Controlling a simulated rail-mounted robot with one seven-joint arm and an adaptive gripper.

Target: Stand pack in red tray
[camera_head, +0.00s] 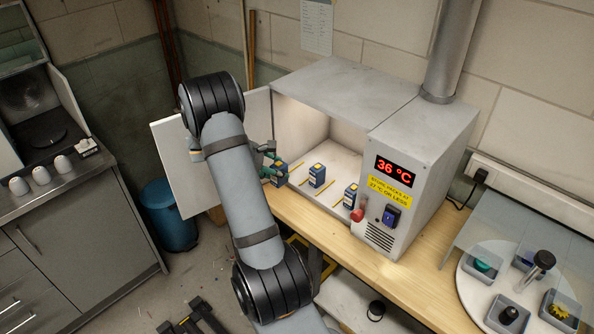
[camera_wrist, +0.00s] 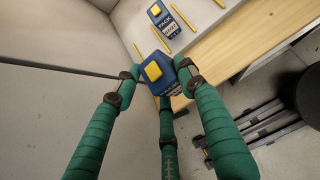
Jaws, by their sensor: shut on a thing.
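I cannot make out a red tray in either view.
The white chamber (camera_head: 350,85) has its door (camera_head: 185,160) swung open to the left. Its display (camera_head: 394,171) reads 36 °C, above a yellow sign. A round table (camera_head: 468,295) at right holds several small grey trays. Wooden bench (camera_head: 435,285) front is clear.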

